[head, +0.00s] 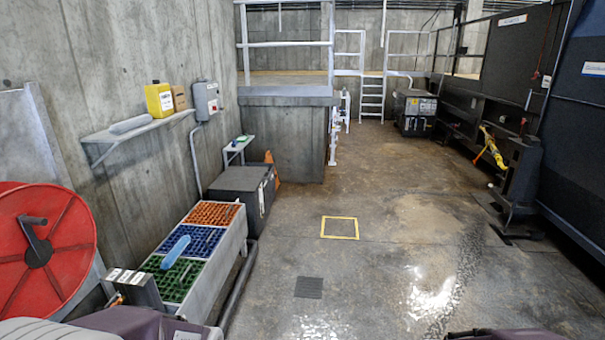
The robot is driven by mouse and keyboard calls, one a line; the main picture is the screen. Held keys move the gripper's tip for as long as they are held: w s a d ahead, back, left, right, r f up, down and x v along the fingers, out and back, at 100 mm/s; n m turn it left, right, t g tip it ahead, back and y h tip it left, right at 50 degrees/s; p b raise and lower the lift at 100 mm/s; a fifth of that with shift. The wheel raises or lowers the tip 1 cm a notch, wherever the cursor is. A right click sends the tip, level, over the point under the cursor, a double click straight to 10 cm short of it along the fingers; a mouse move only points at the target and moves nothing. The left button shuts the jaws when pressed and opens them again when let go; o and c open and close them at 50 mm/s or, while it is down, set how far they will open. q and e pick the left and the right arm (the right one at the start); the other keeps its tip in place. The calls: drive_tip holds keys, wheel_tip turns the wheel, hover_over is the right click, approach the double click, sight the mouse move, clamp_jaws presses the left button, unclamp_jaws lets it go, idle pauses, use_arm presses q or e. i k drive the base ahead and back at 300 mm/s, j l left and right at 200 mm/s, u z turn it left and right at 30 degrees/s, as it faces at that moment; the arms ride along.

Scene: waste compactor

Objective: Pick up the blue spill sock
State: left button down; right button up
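The blue spill sock (175,252) is a light blue, rounded, elongated piece. It lies at a slant on top of a long grey bin with orange, blue and green grid sections. It lies across the blue and green sections (172,281), and its upper side is unobstructed. Part of my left arm shows at the bottom left, below and apart from the sock, but I cannot make out its gripper fingers. Only a sliver of my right arm shows at the bottom edge; its gripper is out of view.
A red reel (75,229) stands at the left. A wall shelf (112,136) holds a grey roll (130,124) and a yellow box (159,100). A dark box (238,190) stands behind the bin. The floor right of the bin is open, with wet patches and a yellow square (339,237).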

sight(174, 255)
drive_tip(key=i+l+u, duration=0.1)
drive_tip(key=i, duration=0.9)
drive_tip(key=i+l, duration=0.15)
drive_tip(key=i, duration=0.9)
drive_tip(key=i+u, duration=0.25)
drive_tip(key=u, duration=0.15)
drive_tip(key=i+u, duration=0.2)
drive_tip(key=u, duration=0.2)
drive_tip(key=i+u, duration=0.35)
drive_tip(key=i+l+u, duration=0.1)
drive_tip(key=u, duration=0.3)
drive_tip(key=i+u, duration=0.2)
drive_tip(key=u, duration=0.25)
drive_tip(key=i+l+u, duration=0.15)
drive_tip(key=u, duration=0.3)
drive_tip(key=i+l+u, duration=0.15)
drive_tip(key=u, duration=0.25)
drive_tip(key=i+l+u, duration=0.2)
drive_tip(key=u, duration=0.25)
drive_tip(key=l, duration=0.05)
